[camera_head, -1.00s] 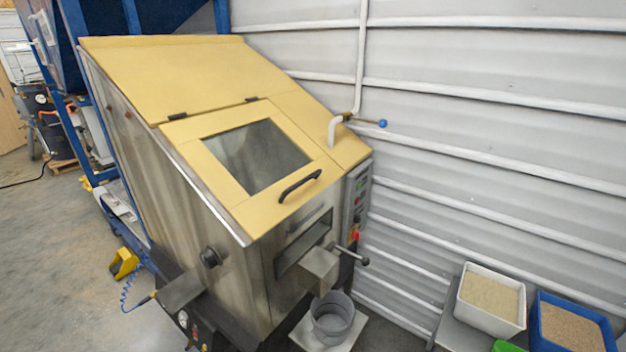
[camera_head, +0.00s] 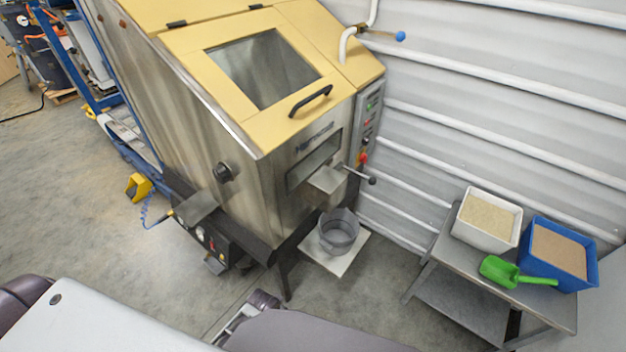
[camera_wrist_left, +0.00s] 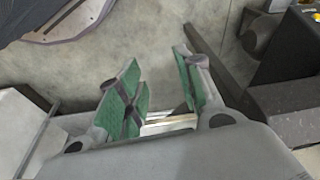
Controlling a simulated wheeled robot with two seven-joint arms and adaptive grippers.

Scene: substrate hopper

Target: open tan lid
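The tan lid (camera_head: 190,60) is shut on the sloped front of the steel hopper (camera_head: 200,120). It has a dark window (camera_head: 262,68) and a black bar handle (camera_head: 311,100) near its lower edge. Two dark hinges show along its upper edge. In the left wrist view my left gripper (camera_wrist_left: 160,92) has its green-padded fingers spread apart, with bare floor visible between them and nothing held. No gripper fingers can be made out in the head view, and the lid is not in the left wrist view. My right gripper is not in view.
A grey bucket (camera_head: 338,232) stands on a pale plate below the hopper outlet. At right a metal table (camera_head: 462,312) holds a white bin (camera_head: 487,218), a blue bin (camera_head: 556,252) and a green scoop (camera_head: 512,272). A yellow pedal (camera_head: 139,187) lies on the floor at left.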

